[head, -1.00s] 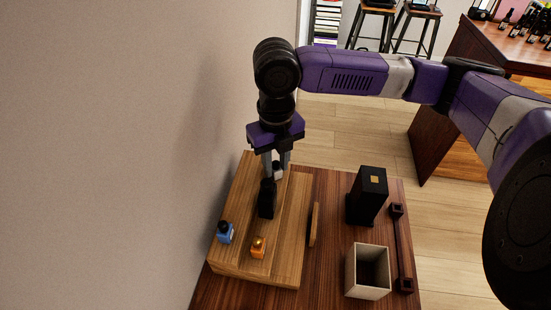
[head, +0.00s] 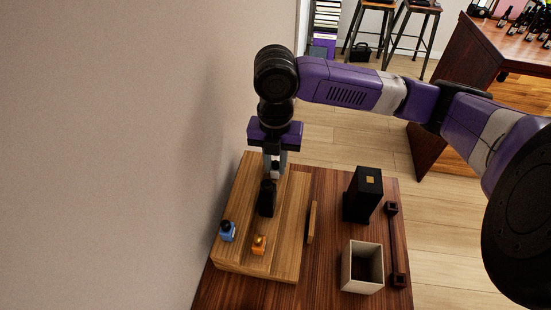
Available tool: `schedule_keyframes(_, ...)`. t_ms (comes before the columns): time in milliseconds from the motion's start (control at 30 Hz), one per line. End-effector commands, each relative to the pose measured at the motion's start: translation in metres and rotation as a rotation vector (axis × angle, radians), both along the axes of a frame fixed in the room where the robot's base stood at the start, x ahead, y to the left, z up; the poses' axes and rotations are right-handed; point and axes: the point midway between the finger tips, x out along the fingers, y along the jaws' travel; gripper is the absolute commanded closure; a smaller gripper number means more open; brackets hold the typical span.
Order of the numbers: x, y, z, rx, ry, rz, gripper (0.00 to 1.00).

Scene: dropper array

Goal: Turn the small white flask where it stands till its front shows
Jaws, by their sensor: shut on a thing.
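The small white flask (head: 276,173) is between the fingers of my gripper (head: 274,168), at the far part of the wooden stepped stand (head: 286,235). My gripper points down and is shut on it. The fingers and a black block in front hide most of the flask, so I cannot tell which way its front faces. It appears upright.
The black block (head: 267,198) stands just in front of the gripper. A blue bottle (head: 228,232) and an orange bottle (head: 259,245) stand nearer on the stand. To the right are a wooden strip (head: 312,222), black box (head: 363,195), open pale box (head: 362,268) and dark handle (head: 394,245). A wall is left.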

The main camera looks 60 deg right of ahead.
Motion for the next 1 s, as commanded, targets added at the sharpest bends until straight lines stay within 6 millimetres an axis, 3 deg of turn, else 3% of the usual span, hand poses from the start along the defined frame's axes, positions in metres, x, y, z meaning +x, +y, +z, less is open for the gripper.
schedule_keyframes(367, 0.0, 0.0, 0.0, -0.001, 0.001, -0.013, 1.0)
schedule_keyframes(400, 0.0, 0.0, 0.0, -0.001, 0.001, -0.012, 0.71)
schedule_keyframes(500, 0.0, 0.0, 0.0, -0.001, 0.001, -0.012, 0.54)
schedule_keyframes(867, 0.001, 0.0, 0.001, 0.0, -0.003, -0.011, 0.54)
schedule_keyframes(1000, 0.002, 0.0, 0.013, 0.001, -0.006, -0.01, 0.54)
